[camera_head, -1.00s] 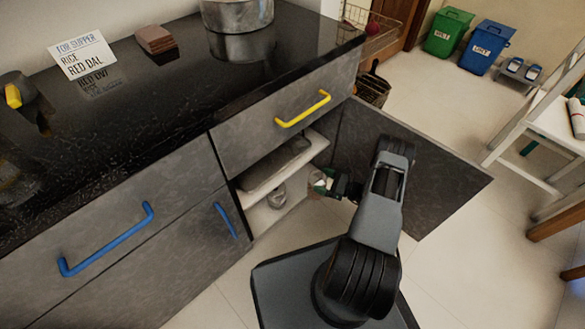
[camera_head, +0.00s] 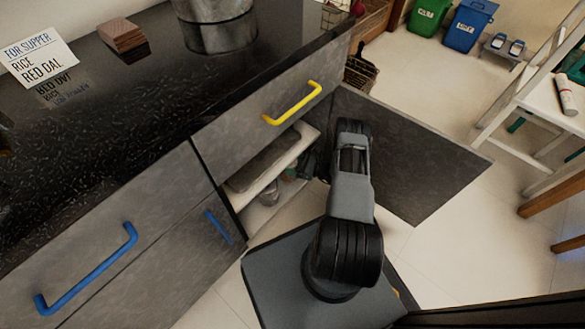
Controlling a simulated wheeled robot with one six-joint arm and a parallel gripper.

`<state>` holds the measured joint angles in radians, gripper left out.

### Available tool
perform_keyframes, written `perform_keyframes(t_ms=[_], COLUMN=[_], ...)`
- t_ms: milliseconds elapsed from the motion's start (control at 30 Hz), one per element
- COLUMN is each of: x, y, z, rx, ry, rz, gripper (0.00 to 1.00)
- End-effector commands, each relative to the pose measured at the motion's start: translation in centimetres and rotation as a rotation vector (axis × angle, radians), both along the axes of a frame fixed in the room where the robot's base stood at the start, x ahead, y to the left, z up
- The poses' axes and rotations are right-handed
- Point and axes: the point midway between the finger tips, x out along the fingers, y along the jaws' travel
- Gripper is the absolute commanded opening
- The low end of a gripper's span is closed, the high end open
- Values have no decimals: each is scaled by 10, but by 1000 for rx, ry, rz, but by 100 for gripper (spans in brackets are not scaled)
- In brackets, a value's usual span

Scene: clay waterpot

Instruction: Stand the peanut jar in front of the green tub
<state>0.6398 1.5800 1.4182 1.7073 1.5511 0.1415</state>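The lower cupboard is open, and my arm reaches into its opening from the right. My gripper (camera_head: 304,166) is at the right end of the shelf opening, small and dark; its fingertips are hidden or too dim to make out. A small greenish thing (camera_head: 290,173) shows just left of it; I cannot tell whether it is the peanut jar or the green tub, or whether it is held. A small grey, glassy jar (camera_head: 270,194) stands on the cupboard's lower floor, left of the gripper. No other tub or jar is clear inside.
The open cupboard door (camera_head: 405,155) stands to the right of my arm. The drawer with the yellow handle (camera_head: 292,103) is above the opening. A steel pot (camera_head: 218,30) stands on the counter. A green bin (camera_head: 430,15) and a blue bin (camera_head: 470,24) stand far back.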

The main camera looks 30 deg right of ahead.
Motion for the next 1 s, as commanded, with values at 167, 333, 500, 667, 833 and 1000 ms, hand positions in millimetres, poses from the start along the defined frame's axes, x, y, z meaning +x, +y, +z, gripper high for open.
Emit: perform_keyframes(t_ms=[167, 333, 500, 667, 833, 1000], x=[-1, 0, 0, 0, 0, 0], y=[-3, -5, -5, -4, -4, -4], z=[-32, -33, -33, -37, -36, -35], rx=[0, 1, 0, 0, 1, 1], ry=[-1, -2, -1, 0, 1, 1], rz=[-6, -12, -12, -11, -11, -11], gripper=[30, 30, 30, 87, 100, 100])
